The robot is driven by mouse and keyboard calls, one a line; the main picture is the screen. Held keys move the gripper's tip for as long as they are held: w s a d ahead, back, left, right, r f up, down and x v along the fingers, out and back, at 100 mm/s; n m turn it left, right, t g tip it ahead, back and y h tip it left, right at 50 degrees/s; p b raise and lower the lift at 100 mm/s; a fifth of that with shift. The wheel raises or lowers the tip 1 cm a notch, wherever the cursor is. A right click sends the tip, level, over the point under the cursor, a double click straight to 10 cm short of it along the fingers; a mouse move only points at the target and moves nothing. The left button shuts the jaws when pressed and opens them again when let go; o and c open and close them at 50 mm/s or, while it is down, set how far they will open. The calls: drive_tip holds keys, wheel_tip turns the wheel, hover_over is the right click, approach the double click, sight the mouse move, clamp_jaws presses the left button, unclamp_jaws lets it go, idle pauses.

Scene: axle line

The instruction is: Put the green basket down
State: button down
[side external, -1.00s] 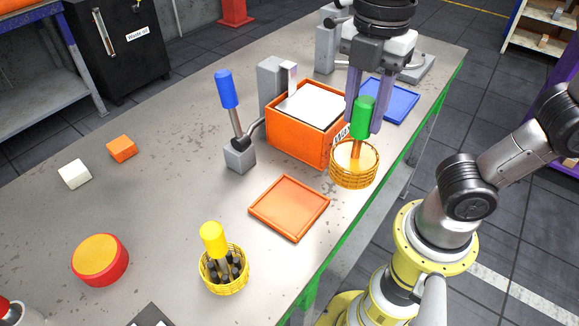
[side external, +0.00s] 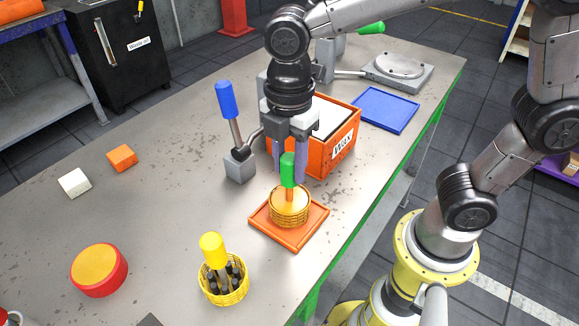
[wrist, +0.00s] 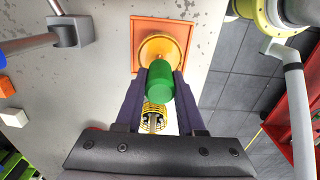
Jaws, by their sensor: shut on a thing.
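The green basket (side external: 289,208) is a yellow wire basket with a wooden-looking disc inside and a green handle (side external: 288,169) on an orange stem. My gripper (side external: 289,168) is shut on the green handle. The basket is upright over the orange tray (side external: 262,228); whether its bottom touches the tray I cannot tell. In the wrist view the green handle (wrist: 160,82) sits between my two fingers, with the basket (wrist: 161,48) beyond it over the orange tray (wrist: 137,26).
A yellow-handled basket (side external: 222,284) with dark pieces stands in front. An orange box (side external: 335,150) is behind my gripper. A blue-handled lever (side external: 226,100) stands at left, a blue tray (side external: 386,110) at back right. A red and yellow round (side external: 98,270) lies at front left.

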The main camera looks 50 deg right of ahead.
drive_tip(key=shift+f, duration=0.7)
drive_tip(key=c, duration=0.5)
unclamp_jaws()
wheel_tip(320, 180, up, 11)
drive_tip(key=shift+r, duration=0.2)
drive_tip(key=shift+d+r, duration=0.1)
drive_tip(key=shift+r, duration=0.35)
drive_tip(key=s+d+f+m+t, duration=0.2)
drive_tip(key=s+d+m, duration=0.1)
drive_tip(key=m, duration=0.3)
drive_tip(key=s+d+f+m+t, duration=0.1)
drive_tip(key=s+d+f+m, duration=0.1)
drive_tip(key=s+d+m, duration=0.2)
drive_tip(key=s+d+f+m+t, duration=0.2)
drive_tip(key=s+d+m, duration=0.1)
drive_tip(key=d+m, duration=0.3)
drive_tip(key=shift+s+d+f+m+t, duration=0.3)
drive_tip(key=shift+d+f+m, duration=0.1)
drive_tip(key=shift+m, duration=0.6)
